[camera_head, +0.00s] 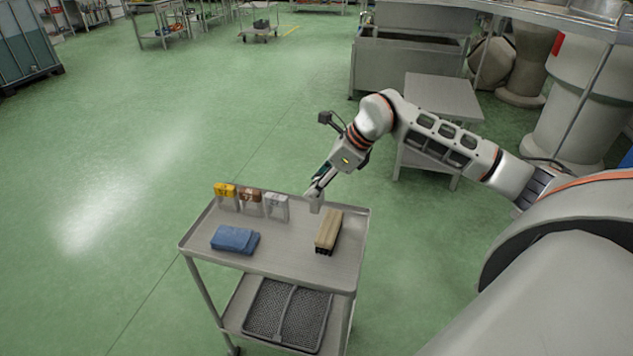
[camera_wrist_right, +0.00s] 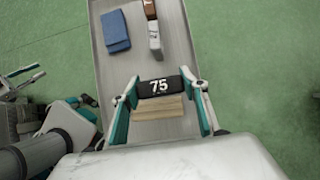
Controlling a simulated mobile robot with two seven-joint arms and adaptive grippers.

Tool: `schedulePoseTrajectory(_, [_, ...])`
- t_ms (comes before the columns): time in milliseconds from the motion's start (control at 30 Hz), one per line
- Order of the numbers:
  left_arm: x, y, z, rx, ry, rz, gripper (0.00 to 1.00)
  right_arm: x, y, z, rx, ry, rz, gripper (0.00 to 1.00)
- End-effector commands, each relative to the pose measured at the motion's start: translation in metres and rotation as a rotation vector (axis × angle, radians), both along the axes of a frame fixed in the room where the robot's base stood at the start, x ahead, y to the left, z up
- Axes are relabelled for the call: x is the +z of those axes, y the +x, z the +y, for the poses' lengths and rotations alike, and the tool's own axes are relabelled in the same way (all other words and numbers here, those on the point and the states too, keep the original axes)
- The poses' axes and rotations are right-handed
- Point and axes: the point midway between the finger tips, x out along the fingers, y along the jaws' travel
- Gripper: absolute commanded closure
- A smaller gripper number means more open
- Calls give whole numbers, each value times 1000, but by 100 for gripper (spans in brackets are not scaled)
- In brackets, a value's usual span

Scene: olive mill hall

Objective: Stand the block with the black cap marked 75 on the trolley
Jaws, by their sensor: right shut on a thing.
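The block with the black cap marked 75 (camera_wrist_right: 159,86) is between the fingers of my right gripper in the right wrist view, with its number facing the camera. In the head view my right gripper (camera_head: 318,190) is at the back right of the grey trolley (camera_head: 285,248). The pale lower part of the block (camera_head: 316,203) shows below the fingers, and its cap is hidden there. I cannot tell whether its bottom touches the trolley top.
On the trolley stand blocks with a yellow cap (camera_head: 225,190), a brown cap (camera_head: 250,195) and a pale cap (camera_head: 277,204). A folded blue cloth (camera_head: 235,239) lies in front. A tan brush-like piece (camera_head: 329,230) lies close to my gripper. The top's middle is clear.

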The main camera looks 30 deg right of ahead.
Motion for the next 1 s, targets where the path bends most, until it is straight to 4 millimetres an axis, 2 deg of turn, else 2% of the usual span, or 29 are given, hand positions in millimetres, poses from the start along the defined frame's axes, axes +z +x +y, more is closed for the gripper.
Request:
schedulePoseTrajectory(600, [-48, -9, -1, 0, 0, 25, 71, -60, 0, 0, 2, 1, 1, 83])
schedulePoseTrajectory(800, [-54, -11, -1, -1, 1, 30, 71, -69, 0, 0, 2, 0, -1, 83])
schedulePoseTrajectory(1000, [-52, -10, -1, -1, 1, 25, 71, -69, 1, 0, 3, 0, -3, 83])
